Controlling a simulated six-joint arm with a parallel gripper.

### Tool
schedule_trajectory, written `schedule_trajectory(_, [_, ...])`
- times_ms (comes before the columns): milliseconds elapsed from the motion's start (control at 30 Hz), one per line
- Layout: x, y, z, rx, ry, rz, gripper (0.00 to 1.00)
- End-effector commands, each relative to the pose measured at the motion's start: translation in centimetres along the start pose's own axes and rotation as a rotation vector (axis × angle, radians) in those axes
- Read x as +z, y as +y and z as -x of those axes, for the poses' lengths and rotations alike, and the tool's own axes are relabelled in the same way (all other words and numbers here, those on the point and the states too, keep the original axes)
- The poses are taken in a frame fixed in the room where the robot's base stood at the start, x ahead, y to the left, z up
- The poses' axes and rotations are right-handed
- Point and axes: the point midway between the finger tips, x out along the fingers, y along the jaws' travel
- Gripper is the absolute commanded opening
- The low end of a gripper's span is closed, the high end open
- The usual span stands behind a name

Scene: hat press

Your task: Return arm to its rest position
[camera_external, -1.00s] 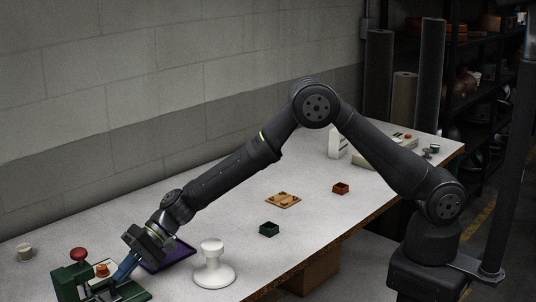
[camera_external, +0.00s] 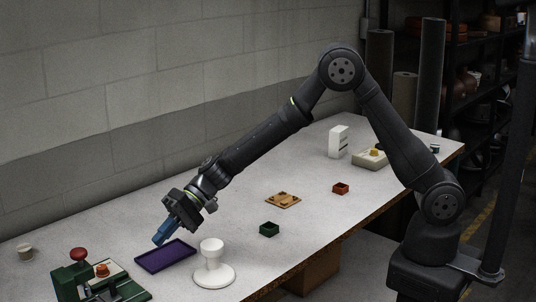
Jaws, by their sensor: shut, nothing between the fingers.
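My arm reaches from its base at the right across the white table. My gripper (camera_external: 160,239), with blue fingers, is shut and empty. It points down and to the left, in the air by the far left corner of the purple tray (camera_external: 165,256). The green press (camera_external: 72,283) with a red knob stands at the front left, apart from my gripper. A small orange-red piece (camera_external: 102,270) sits on the light plate beside the press.
A white pedestal (camera_external: 213,266) stands right of the tray. A green box (camera_external: 269,229), a wooden plate (camera_external: 283,200) and an orange box (camera_external: 341,188) lie mid-table. A white block (camera_external: 338,142) stands farther back. A small pale cylinder (camera_external: 25,252) is at far left. The block wall borders the table.

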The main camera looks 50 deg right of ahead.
Motion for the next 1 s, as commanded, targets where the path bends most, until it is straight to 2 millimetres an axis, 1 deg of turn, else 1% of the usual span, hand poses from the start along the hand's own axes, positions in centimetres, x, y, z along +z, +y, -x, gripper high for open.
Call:
schedule_trajectory(33, [0.1, 0.1, -0.1, 0.001, -0.002, 0.0, 0.0])
schedule_trajectory(100, [0.1, 0.1, -1.8, 0.001, -0.004, 0.001, 0.0])
schedule_trajectory(467, [0.1, 0.1, -8.7, 0.001, -0.002, 0.0, 0.0])
schedule_trajectory(600, [0.1, -0.5, -11.2, 0.001, -0.003, 0.001, 0.0])
schedule_trajectory(800, [0.1, -2.1, -13.7, 0.0, -0.002, 0.003, 0.0])
schedule_trajectory(833, [-0.1, -1.7, -12.8, 0.001, 0.0, -0.001, 0.0])
schedule_trajectory(1000, [-0.1, -0.2, -10.3, 0.002, 0.0, -0.003, 0.0])
